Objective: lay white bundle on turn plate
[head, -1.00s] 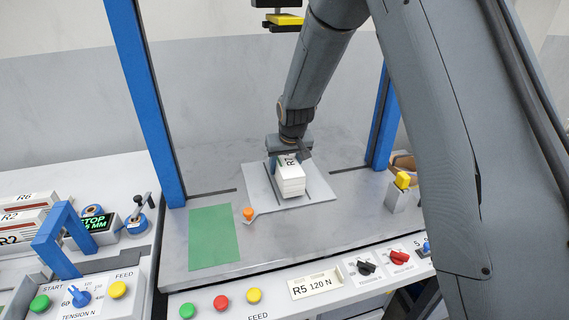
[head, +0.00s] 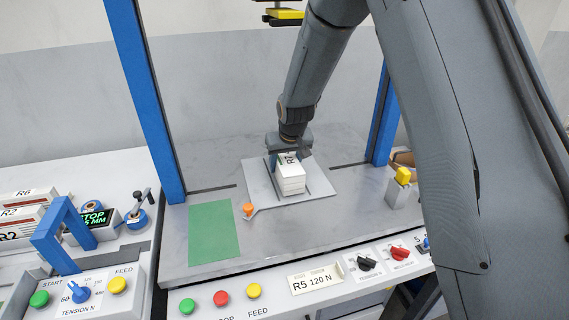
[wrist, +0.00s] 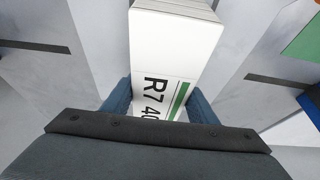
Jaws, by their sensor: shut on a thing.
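The white bundle (head: 290,175) is a stack with a label reading R7 and a green stripe; it also shows in the wrist view (wrist: 172,45). My gripper (head: 289,150) is shut on its far end, with one blue-grey finger on each side in the wrist view (wrist: 160,100). The turn plate (head: 318,186) is a light grey square plate on the machine table, with an orange knob (head: 248,209) at its front left corner. The bundle is over the middle of the plate. I cannot tell whether its underside touches the plate.
A green mat (head: 213,233) lies on the table to the left. Blue posts (head: 148,110) stand at both sides. A yellow-topped block (head: 403,176) is at the right. A panel with buttons and knobs (head: 319,281) runs along the front. A yellow-and-black part (head: 285,14) hangs above.

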